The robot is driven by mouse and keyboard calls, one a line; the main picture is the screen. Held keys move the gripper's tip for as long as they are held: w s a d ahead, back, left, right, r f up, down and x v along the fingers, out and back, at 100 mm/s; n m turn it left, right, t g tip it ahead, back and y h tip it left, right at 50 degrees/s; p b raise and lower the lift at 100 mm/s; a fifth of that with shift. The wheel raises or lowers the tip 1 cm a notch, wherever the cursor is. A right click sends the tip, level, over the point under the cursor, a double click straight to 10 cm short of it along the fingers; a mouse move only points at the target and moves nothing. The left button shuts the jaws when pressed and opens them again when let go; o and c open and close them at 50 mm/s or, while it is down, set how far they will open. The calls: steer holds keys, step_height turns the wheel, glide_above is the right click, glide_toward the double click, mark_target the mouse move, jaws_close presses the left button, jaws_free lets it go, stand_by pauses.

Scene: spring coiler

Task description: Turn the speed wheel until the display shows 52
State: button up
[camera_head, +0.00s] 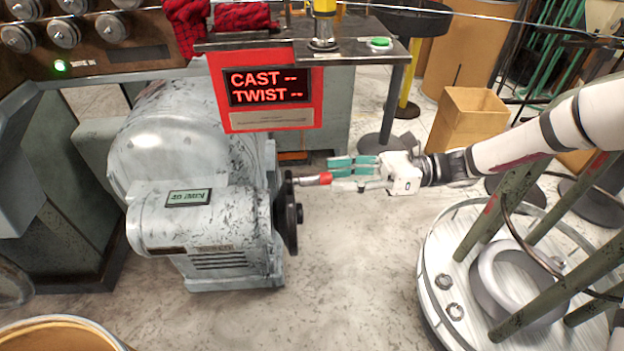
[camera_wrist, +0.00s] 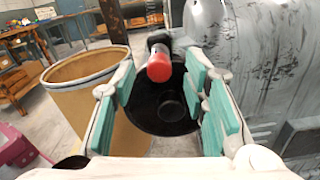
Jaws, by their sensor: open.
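The speed wheel (camera_head: 290,225) is a black disc seen nearly edge-on at the right side of the grey motor housing (camera_head: 205,240). A crank handle with a red end (camera_head: 326,178) sticks out from its upper part. A small display (camera_head: 188,197) on the housing appears upside down; its number looks like 46, but is too small to be sure. My gripper (camera_head: 340,174) is open at the handle's red end. In the wrist view, the red end (camera_wrist: 159,67) lies between the far ends of the teal finger pads, with the black wheel (camera_wrist: 148,115) behind it. Contact cannot be told.
A red sign (camera_head: 268,120) reading CAST and TWIST hangs above the wheel from a ledge with a green button (camera_head: 379,43). A round white platform with green posts (camera_head: 436,275) stands at the right. The floor between is clear. A brown drum (camera_wrist: 75,85) shows in the wrist view.

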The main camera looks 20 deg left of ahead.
mark_target(293, 181)
steer(key=shift+b+x, duration=0.4)
steer(key=shift+x, duration=2.65)
jaws_close()
